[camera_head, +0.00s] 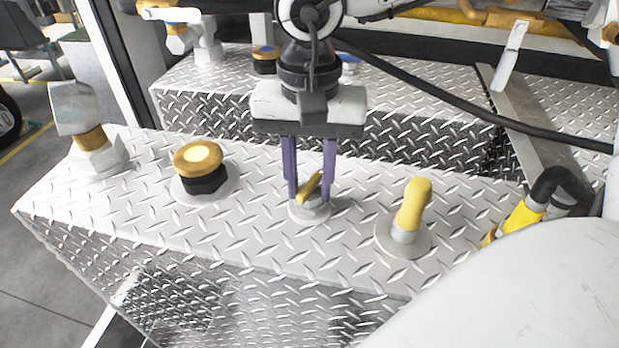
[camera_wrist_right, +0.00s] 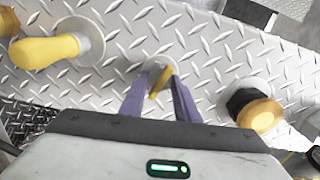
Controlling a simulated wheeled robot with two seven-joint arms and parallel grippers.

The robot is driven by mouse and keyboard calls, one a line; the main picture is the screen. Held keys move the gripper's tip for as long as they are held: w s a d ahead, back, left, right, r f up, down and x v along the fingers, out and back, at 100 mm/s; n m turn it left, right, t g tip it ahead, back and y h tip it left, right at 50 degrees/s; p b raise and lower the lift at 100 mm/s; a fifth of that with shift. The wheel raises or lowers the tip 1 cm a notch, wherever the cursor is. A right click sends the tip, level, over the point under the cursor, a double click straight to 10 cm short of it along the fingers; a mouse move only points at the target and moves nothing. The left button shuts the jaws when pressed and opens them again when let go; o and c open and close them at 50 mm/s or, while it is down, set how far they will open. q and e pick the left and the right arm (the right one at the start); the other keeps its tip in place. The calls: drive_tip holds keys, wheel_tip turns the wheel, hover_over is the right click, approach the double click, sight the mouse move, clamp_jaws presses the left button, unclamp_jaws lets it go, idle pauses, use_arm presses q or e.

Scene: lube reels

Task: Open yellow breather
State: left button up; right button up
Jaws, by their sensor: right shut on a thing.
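My right gripper (camera_head: 310,193) points down from above, with its two purple fingers on either side of a small yellow handle (camera_head: 308,189). The handle is tilted and sits on a round grey fitting (camera_head: 312,212) on the diamond-plate top. The right wrist view also shows the handle (camera_wrist_right: 159,85) between the purple fingertips (camera_wrist_right: 162,76). The gripper is shut on this handle. A yellow elbow-shaped breather (camera_head: 413,205) stands upright on a grey round base to the right, apart from the gripper. My left gripper is not in view.
A black-and-yellow cap (camera_head: 199,165) stands left of the gripper. A grey angled fitting with a brass collar (camera_head: 90,137) is at the far left. A black hose (camera_head: 450,100) crosses behind on the right. A second plated box (camera_head: 215,85) stands behind.

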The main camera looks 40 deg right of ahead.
drive_tip(key=n, duration=0.3)
drive_tip(key=shift+w+r+n, duration=0.1)
drive_tip(key=shift+n, duration=0.3)
drive_tip(key=o, duration=1.1)
